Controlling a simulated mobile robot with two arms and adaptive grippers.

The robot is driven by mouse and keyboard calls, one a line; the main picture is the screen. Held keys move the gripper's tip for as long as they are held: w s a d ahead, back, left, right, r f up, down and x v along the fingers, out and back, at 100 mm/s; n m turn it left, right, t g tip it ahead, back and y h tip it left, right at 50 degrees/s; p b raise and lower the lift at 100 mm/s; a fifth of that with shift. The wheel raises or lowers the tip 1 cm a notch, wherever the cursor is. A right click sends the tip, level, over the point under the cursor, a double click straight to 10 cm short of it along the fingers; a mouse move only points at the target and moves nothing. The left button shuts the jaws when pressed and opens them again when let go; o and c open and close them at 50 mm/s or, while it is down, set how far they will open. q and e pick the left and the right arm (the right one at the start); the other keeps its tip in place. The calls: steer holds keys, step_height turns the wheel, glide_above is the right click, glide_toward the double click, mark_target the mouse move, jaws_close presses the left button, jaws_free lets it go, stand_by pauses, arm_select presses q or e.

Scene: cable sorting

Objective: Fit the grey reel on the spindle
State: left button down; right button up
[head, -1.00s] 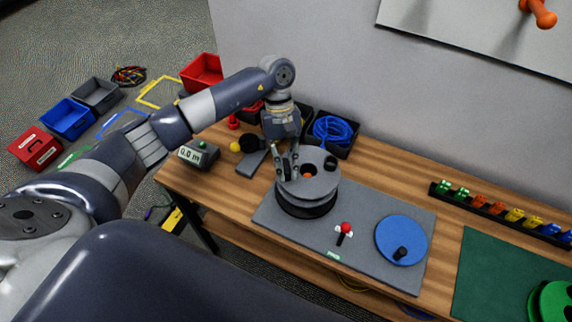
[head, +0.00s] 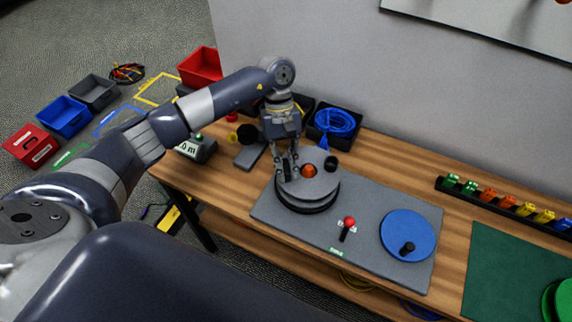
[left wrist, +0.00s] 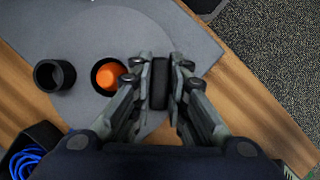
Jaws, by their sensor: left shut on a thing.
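The grey reel (head: 318,187) is a round disc above a dark round base on the grey mat (head: 375,215). The spindle's orange tip (head: 309,170) shows in the reel's centre hole. My left gripper (head: 287,178) points down at the reel's left side. In the left wrist view, the left gripper (left wrist: 160,85) is shut on a black upright part of the reel. A black knob (head: 331,163) stands on the reel. Whether the reel rests fully down is hidden. My right gripper is not in view.
A blue disc with a black handle (head: 407,236) and a red-topped lever (head: 348,223) are right of the reel. A black bin with blue cable (head: 334,122) stands behind. A grey readout box (head: 197,148) is left. A connector rack (head: 500,200) is at right.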

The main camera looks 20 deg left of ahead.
arm_select(q)
steer(key=c, duration=1.5)
jaws_free()
steer(key=shift+r, duration=0.1)
